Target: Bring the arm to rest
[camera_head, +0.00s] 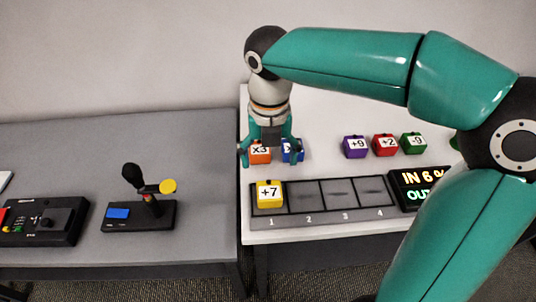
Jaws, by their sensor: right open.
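My right arm comes in from the right, and its gripper (269,152) points down over the back left of the white table (310,106). The gripper is open. Its fingers hang around or just in front of an orange block marked x3 (260,154) and a blue block (292,152). The fingers partly hide the blue block's label. I cannot tell whether they touch either block. My left gripper is not in view.
A yellow +7 block (269,194) sits in the leftmost slot of a dark tray (320,219); the other visible slots are empty. Purple (355,146), red (385,145) and green (413,143) blocks stand behind. A display (420,187) is right. The grey table (190,245) holds a joystick device (138,215).

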